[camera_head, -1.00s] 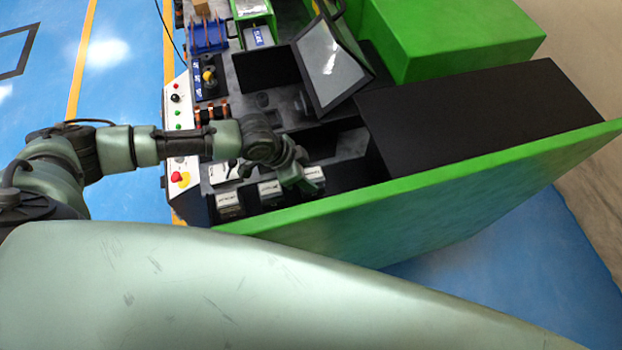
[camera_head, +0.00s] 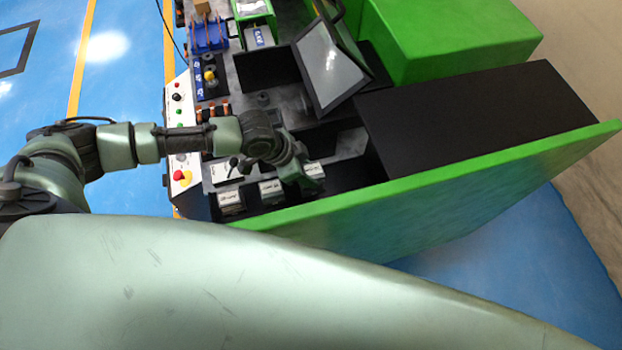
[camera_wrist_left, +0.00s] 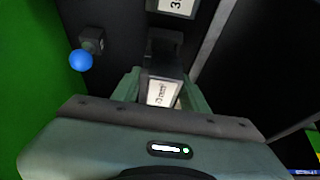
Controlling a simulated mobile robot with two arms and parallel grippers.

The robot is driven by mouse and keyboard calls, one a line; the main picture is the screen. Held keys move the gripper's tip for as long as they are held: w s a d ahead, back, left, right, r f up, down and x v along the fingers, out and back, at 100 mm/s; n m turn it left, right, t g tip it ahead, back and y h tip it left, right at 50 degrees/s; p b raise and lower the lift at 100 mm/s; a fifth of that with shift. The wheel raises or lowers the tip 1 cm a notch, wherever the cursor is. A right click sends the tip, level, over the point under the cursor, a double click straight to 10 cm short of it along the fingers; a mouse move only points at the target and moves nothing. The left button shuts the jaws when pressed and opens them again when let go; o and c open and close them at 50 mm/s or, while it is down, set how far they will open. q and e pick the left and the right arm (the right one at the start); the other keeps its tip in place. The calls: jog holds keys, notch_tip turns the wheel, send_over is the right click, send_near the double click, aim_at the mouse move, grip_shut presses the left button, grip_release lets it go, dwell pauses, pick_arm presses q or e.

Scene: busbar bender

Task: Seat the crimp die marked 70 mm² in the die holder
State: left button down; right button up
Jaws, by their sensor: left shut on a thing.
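My left gripper (camera_head: 305,183) is at the right end of a row of small white-labelled blocks inside the bender's green-edged front. It is shut on the rightmost block, a crimp die (camera_head: 313,170). In the left wrist view, the die's white label (camera_wrist_left: 160,92) shows between the two fingers (camera_wrist_left: 162,88); I cannot read its marking surely. Two similar dies, the middle one (camera_head: 271,189) and the left one (camera_head: 231,200), stand to the left of it. I cannot make out the die holder for sure. My right gripper is not in view.
A green panel (camera_head: 430,195) runs close along the near side of the dies. A tilted screen (camera_head: 330,65) stands behind. A control strip with a red button (camera_head: 180,175) is on the left. A blue knob (camera_wrist_left: 80,60) shows beside the dark slot in the left wrist view.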

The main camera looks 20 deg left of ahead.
aim_at(316, 169)
pick_arm(q)
jog(key=shift+r+p, duration=2.35)
jog(key=shift+r, duration=0.2)
jog(key=shift+f, duration=0.1)
